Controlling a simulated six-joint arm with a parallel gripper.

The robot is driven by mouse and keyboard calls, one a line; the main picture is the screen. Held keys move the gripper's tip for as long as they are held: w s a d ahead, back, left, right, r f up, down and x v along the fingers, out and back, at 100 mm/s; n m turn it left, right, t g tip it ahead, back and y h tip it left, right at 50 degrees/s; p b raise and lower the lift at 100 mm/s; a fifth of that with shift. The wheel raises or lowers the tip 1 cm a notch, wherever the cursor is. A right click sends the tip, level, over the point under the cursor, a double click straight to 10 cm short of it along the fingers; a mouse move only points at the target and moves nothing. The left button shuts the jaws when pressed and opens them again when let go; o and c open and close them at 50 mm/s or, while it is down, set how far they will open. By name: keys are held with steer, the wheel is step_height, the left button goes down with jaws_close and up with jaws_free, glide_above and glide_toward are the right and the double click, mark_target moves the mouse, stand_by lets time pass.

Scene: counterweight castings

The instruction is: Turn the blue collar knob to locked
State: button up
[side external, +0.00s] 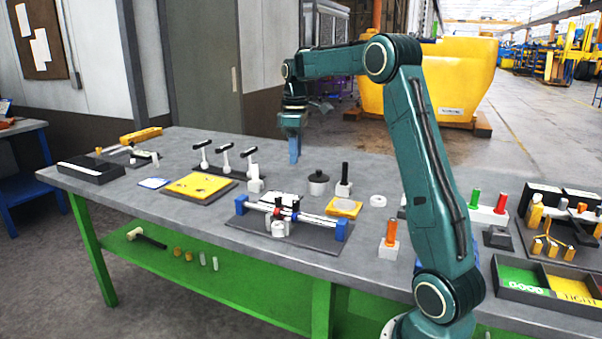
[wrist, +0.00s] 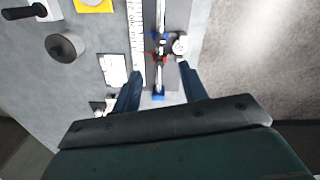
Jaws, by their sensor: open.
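A rail fixture (side external: 292,218) with blue end blocks lies on the table in the side view. Small blue parts (wrist: 153,36) and red parts sit at mid-rod, beside a round white knob (wrist: 180,45). The blue collar knob seems to be among these, but its setting is too small to read. My gripper (side external: 294,160) points down above the table, behind the fixture and clear of it. In the wrist view my gripper (wrist: 160,69) is open and empty, its fingers either side of the rod's end.
A lidded grey pot (side external: 318,184) and a black-handled white block (side external: 343,189) stand behind the fixture. White levers (side external: 226,158) and a yellow plate (side external: 199,186) lie left. An orange peg (side external: 390,234) and divided tray (side external: 520,275) are right.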

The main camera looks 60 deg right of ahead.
mark_target(296, 201)
steer(key=shift+f, duration=0.1)
step_height(296, 201, down, 14)
steer(key=shift+r, duration=0.2)
stand_by(0.5)
jaws_close()
